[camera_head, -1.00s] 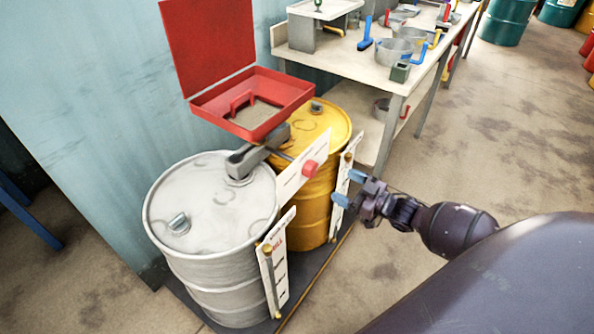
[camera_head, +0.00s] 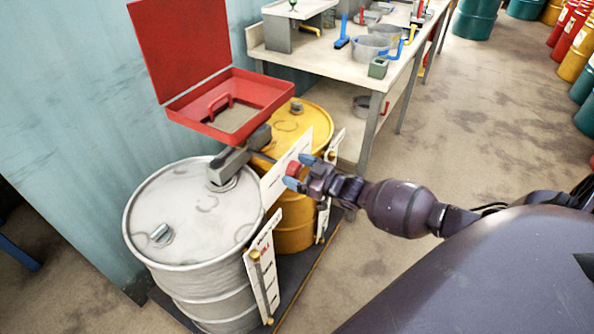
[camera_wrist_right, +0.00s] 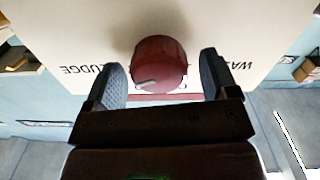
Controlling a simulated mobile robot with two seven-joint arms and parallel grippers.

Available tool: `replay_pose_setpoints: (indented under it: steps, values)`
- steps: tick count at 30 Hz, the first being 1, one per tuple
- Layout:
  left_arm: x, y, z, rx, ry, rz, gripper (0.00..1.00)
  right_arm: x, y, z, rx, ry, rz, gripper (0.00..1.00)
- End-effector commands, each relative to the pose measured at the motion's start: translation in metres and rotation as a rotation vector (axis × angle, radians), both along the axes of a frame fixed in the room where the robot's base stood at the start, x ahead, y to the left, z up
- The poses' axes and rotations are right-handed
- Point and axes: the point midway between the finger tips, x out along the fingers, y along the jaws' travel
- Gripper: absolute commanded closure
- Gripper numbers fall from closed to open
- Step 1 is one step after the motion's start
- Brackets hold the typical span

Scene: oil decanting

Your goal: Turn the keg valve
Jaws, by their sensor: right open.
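The valve is a red knob (camera_head: 292,169) on a white sign plate (camera_head: 286,170) between the silver drum (camera_head: 195,222) and the yellow drum (camera_head: 303,130). My right gripper (camera_head: 300,172) is open with its blue-tipped fingers at the knob. In the right wrist view the red knob (camera_wrist_right: 159,64) sits between the two spread fingers of my right gripper (camera_wrist_right: 163,78), with a gap on each side. A light pointer mark shows on the knob, and partly hidden lettering shows on the plate (camera_wrist_right: 80,40). My left gripper is not in view.
An open red box (camera_head: 230,104) stands over the drums. White gauge plates (camera_head: 262,276) hang at the drum fronts. A workbench (camera_head: 330,62) with pots and tools is behind. Open floor (camera_head: 440,120) lies to the right.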

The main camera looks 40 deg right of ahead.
Motion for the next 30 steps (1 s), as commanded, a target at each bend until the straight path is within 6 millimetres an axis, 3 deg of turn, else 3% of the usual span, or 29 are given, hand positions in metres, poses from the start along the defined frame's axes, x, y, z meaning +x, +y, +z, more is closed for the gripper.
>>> replay_pose_setpoints:
  steps: [8,18,30]
  values:
    - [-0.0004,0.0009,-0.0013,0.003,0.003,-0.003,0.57,0.001,0.0004,-0.0002,0.0,0.001,0.0,0.2]
    - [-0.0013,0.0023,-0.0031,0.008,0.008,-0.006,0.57,0.0008,0.0003,-0.0001,0.0,0.0,0.0,0.69]
    - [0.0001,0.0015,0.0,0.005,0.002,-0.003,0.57,0.0009,0.0008,0.0005,-0.074,-0.032,-0.002,0.69]
